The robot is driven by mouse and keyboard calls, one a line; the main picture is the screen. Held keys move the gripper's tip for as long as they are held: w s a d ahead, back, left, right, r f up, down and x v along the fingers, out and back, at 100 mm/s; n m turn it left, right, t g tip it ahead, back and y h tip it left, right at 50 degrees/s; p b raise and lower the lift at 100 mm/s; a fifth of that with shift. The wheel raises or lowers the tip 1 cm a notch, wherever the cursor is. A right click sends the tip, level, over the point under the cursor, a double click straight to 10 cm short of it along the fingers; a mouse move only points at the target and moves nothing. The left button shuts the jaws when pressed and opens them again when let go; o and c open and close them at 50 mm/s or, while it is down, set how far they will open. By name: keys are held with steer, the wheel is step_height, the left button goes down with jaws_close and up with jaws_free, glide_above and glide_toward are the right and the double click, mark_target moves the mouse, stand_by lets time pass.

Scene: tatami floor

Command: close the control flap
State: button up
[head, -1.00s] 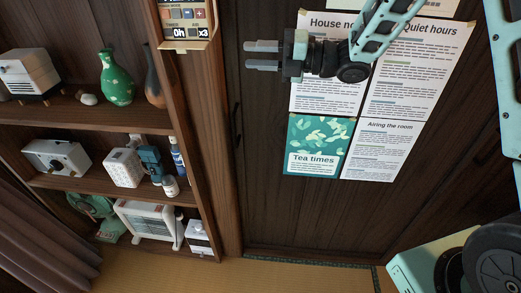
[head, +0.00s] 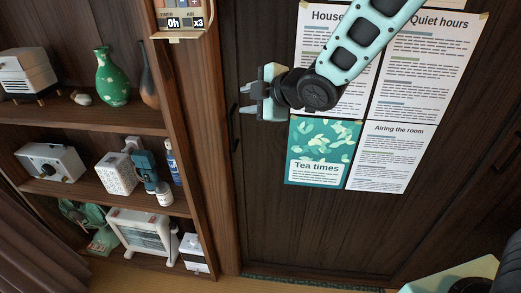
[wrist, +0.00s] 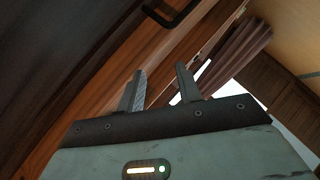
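The control panel (head: 179,20) is on the wooden post at the top of the head view, its upper part cut off by the picture edge. Its pale flap (head: 180,36) hangs open at the lower end and sticks out like a small ledge. My gripper (head: 243,100) is to the right of the panel and lower, in front of the dark door. Its fingers point left, apart and empty. In the wrist view the two fingers (wrist: 160,72) are spread with nothing between them. I cannot make out the flap there.
Shelves (head: 90,115) on the left hold a green vase (head: 113,78), small appliances and bottles. Paper notices (head: 390,150) hang on the dark door, right of my gripper. A dark door handle (head: 235,125) is close to the fingers. A curtain (head: 30,240) hangs at lower left.

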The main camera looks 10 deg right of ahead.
mark_target(177, 40)
steer(key=s+f+m+g+h+b, duration=0.2)
steer(key=s+f+m+h, duration=0.1)
steer(key=s+f+m, duration=0.4)
steer(key=shift+s+g+b, duration=0.25)
steer(key=shift+g+b, duration=0.05)
steer(key=shift+b, duration=0.1)
steer(key=shift+d, duration=0.1)
step_height(177, 40, up, 19)
steer(key=n+t+y+b, duration=0.2)
steer(key=n+t+y, duration=0.3)
steer(key=n+y, duration=0.8)
steer(key=w+a+n+h+p, duration=0.1)
steer(key=w+a, duration=0.2)
steer(key=a, duration=0.1)
steer(key=w+a+n+h+p, duration=0.1)
steer(key=w+a+p, duration=0.1)
steer(key=w+a, duration=0.2)
steer(key=w+a+n+h+p, duration=0.1)
steer(key=w+a+p, duration=0.1)
steer(key=w+a, duration=0.2)
steer(key=shift+w+a+r, duration=0.2)
steer(key=shift+a+r, duration=0.2)
steer(key=shift+a, duration=0.3)
jaws_close()
